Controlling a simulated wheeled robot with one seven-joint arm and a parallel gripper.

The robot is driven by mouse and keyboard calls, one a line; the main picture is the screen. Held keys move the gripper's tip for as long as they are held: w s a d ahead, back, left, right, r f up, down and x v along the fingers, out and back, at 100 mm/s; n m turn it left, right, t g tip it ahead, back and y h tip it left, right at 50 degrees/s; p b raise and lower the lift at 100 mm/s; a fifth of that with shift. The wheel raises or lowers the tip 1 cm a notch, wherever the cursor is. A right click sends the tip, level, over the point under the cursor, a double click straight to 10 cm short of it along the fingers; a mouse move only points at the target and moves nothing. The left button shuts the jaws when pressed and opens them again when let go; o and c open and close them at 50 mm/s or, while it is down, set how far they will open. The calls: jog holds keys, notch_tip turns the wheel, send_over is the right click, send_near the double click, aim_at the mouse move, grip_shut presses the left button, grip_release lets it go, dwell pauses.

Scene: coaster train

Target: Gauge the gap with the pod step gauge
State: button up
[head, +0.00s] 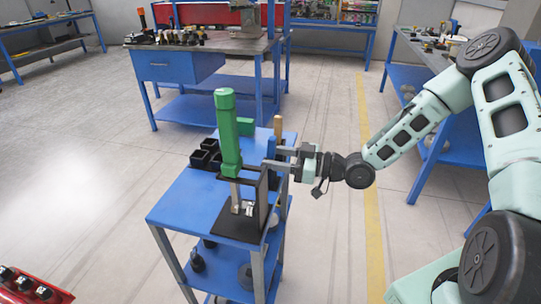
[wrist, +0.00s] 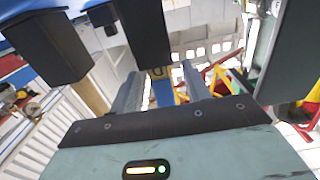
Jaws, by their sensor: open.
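My gripper (head: 276,157) reaches in from the right over the blue cart, its two fingers apart. They are beside an upright blue piece (head: 271,148); I cannot tell whether it stands between them. A tan post (head: 278,128) rises just behind. I cannot tell which piece is the pod step gauge. A tall green cylinder (head: 228,130) stands above a black base plate (head: 238,224) with a dark frame and small metal parts (head: 242,207); the gap itself is not clear. In the wrist view the fingers (wrist: 162,88) are parted, with dark blocks (wrist: 145,32) close above.
Black open bins (head: 205,155) sit at the cart's back left. The blue cart top (head: 180,200) is bare at its front left. A blue workbench (head: 190,60) stands behind, another at the right. A red tray (head: 30,285) shows at bottom left.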

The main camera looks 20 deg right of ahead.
grip_shut()
jog(key=shift+r, duration=0.1)
notch_tip(320, 180, up, 10)
dwell(0.7)
